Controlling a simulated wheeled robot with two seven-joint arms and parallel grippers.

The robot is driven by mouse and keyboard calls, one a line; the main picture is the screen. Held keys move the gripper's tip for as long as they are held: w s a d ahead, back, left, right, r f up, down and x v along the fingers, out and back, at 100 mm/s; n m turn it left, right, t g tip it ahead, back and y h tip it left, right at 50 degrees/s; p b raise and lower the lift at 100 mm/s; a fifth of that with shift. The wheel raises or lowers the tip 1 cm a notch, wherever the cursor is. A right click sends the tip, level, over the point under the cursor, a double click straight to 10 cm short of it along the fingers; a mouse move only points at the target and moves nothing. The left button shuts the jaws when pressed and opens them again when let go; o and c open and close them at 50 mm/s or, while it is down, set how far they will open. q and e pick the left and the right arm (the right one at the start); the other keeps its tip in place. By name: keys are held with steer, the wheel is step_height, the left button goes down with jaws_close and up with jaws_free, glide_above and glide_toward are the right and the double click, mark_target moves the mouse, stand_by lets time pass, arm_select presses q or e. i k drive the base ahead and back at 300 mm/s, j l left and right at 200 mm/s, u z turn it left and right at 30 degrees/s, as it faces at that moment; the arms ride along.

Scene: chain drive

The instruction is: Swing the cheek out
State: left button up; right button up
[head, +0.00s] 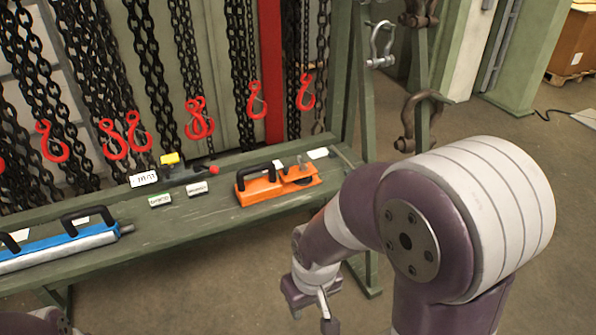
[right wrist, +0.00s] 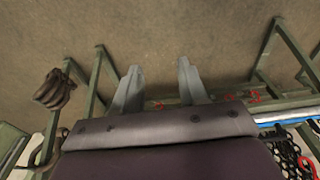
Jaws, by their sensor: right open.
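An orange tool body (head: 278,187) with a black handle lies on the green bench towards its right end. A small round metal part shows on its right half. I cannot make out a separate cheek on it or tell how one stands. My right gripper (head: 326,306) hangs in front of the bench, below and to the right of the orange body, and is apart from it. In the right wrist view the right gripper (right wrist: 158,82) has its two grey fingers spread with nothing between them. My left gripper is not in view; only a bit of my left arm shows at the bottom left.
The green bench (head: 225,215) also carries a blue bar tool (head: 65,245), a dark tool with a yellow part (head: 180,172) and small labels. Chains with red hooks (head: 257,100) hang behind. Shackles (head: 421,115) hang on a post at the right. Bare floor lies in front.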

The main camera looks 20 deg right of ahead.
mark_target(288, 174)
steer(key=i+l+u, duration=0.25)
steer(key=i+l, duration=0.2)
steer(key=i+l+u, duration=0.15)
steer(key=l, duration=0.25)
steer(key=i+l+u, duration=0.25)
steer(key=i+l, duration=0.2)
steer(key=l, duration=0.25)
steer(key=i+l+u, duration=0.15)
steer(key=l, duration=0.25)
steer(key=i+l+u, duration=0.1)
steer(key=l, duration=0.25)
steer(key=i+l+u, duration=0.15)
steer(key=l, duration=0.25)
